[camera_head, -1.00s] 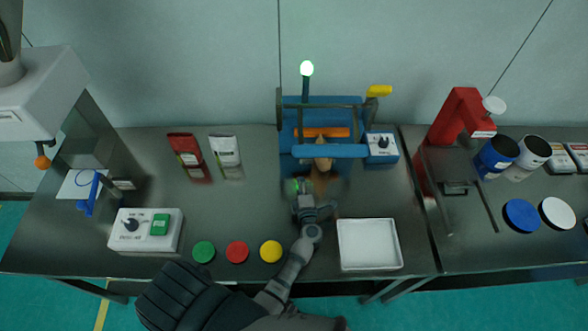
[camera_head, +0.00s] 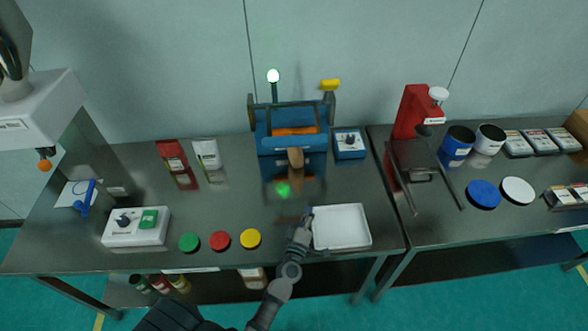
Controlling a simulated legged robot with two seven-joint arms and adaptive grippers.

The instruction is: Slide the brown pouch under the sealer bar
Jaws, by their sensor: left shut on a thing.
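The brown pouch (camera_head: 295,157) sits at the front of the blue sealer (camera_head: 263,140), at the middle of its front edge. Its upper part shows; how far it reaches under the bar is unclear. An orange strip (camera_head: 295,131) runs across the sealer behind it. My left gripper (camera_head: 307,216) is well in front of the pouch and apart from it, beside the left edge of the white tray (camera_head: 342,246). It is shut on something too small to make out. My right gripper is not in view.
A blue control box (camera_head: 349,144) stands right of the sealer. Red (camera_head: 172,154) and white (camera_head: 208,153) pouches stand to the left. Green (camera_head: 189,243), red (camera_head: 220,240) and yellow (camera_head: 250,238) discs lie near the front edge. The table between discs and sealer is clear.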

